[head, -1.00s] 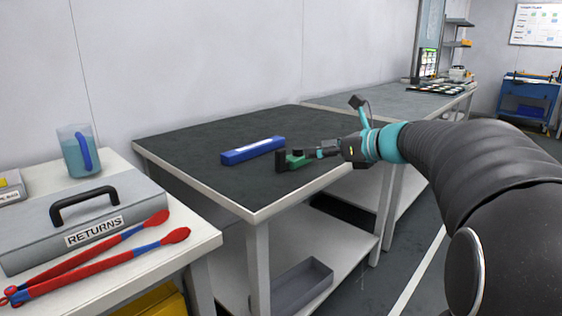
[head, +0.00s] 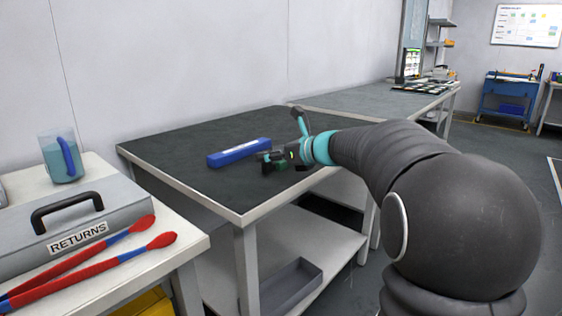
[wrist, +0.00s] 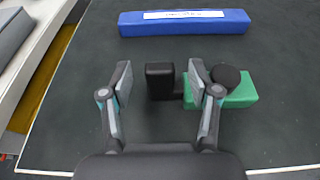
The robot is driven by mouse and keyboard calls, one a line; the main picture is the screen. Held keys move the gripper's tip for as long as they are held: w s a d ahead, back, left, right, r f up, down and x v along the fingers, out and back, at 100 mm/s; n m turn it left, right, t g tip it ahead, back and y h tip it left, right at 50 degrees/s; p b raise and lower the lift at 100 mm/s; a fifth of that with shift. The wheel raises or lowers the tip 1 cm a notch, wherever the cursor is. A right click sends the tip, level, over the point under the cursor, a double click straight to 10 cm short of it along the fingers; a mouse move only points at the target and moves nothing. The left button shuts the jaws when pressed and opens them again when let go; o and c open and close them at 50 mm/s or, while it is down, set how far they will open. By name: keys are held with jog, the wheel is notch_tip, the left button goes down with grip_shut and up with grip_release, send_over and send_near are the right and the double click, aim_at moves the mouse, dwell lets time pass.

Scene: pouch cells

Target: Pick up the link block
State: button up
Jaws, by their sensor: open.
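The link block, which I take to be the green and black piece (wrist: 240,92), lies on the dark table top. In the wrist view it has a green bar, a round black knob and a black upright block at its left end. My gripper (wrist: 159,72) is open, with the black block between its fingers, nearer the right one. The right finger covers part of the join between the black and green parts. I cannot tell whether any finger touches it. In the head view my gripper (head: 268,158) largely hides the piece.
A blue bar with a white label (head: 240,152) lies behind the piece, also in the wrist view (wrist: 185,29). The dark table (head: 180,150) is otherwise clear.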

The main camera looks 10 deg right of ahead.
jog(key=shift+x, duration=0.95)
grip_shut()
jog(key=shift+r, duration=0.1)
